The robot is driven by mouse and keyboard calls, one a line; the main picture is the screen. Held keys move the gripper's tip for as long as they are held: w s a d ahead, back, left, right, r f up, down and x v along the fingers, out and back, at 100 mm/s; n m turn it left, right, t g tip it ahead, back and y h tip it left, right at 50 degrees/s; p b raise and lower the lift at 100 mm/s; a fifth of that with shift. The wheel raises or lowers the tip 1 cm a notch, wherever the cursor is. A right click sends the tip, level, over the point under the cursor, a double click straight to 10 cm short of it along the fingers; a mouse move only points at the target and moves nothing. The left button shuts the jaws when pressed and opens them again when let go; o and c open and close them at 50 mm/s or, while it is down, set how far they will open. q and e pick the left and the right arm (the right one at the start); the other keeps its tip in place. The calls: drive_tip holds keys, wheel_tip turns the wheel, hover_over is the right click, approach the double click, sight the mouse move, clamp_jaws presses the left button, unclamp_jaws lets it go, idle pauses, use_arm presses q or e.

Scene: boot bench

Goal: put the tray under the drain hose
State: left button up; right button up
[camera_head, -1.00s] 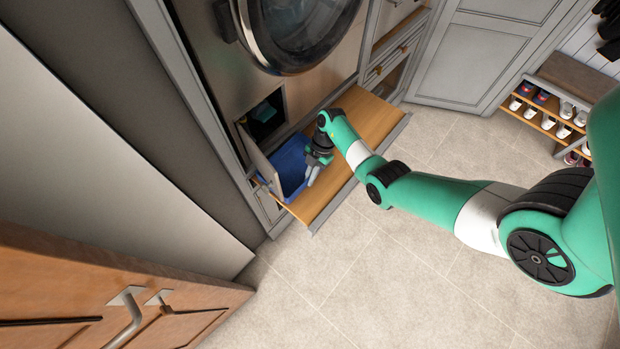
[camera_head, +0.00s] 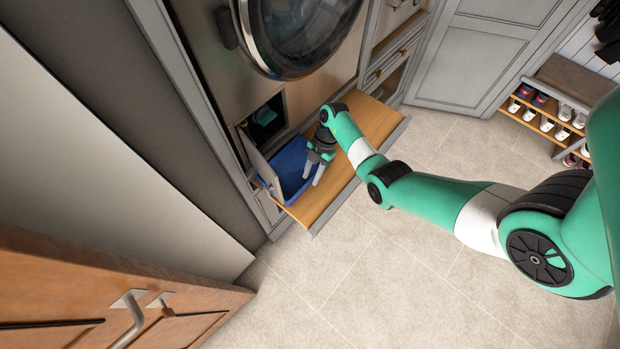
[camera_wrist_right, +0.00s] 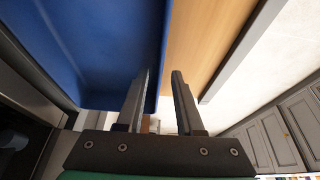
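The blue tray (camera_head: 291,163) sits on the wooden pull-out shelf (camera_head: 372,120), below the small open hatch (camera_head: 264,118) in the appliance front. It also fills the upper left of the right wrist view (camera_wrist_right: 90,45). My right gripper (camera_head: 314,178) is at the tray's right side. In the wrist view its fingers (camera_wrist_right: 162,75) are apart, with the tray's edge showing between them and nothing clamped. I cannot tell whether a finger touches the tray. Something teal shows inside the dark hatch; I cannot make out the drain hose. My left gripper is out of view.
The hatch door (camera_head: 258,157) hangs open beside the tray's left side. The round appliance door (camera_head: 298,35) is above. A shoe rack (camera_head: 545,118) stands at the right, and a brown door (camera_head: 120,290) is at lower left. The tiled floor in front is clear.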

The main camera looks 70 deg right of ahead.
drive_tip(key=p+v, duration=0.1)
drive_tip(key=v, duration=0.8)
drive_tip(key=shift+r, duration=0.25)
drive_tip(key=shift+d, duration=0.1)
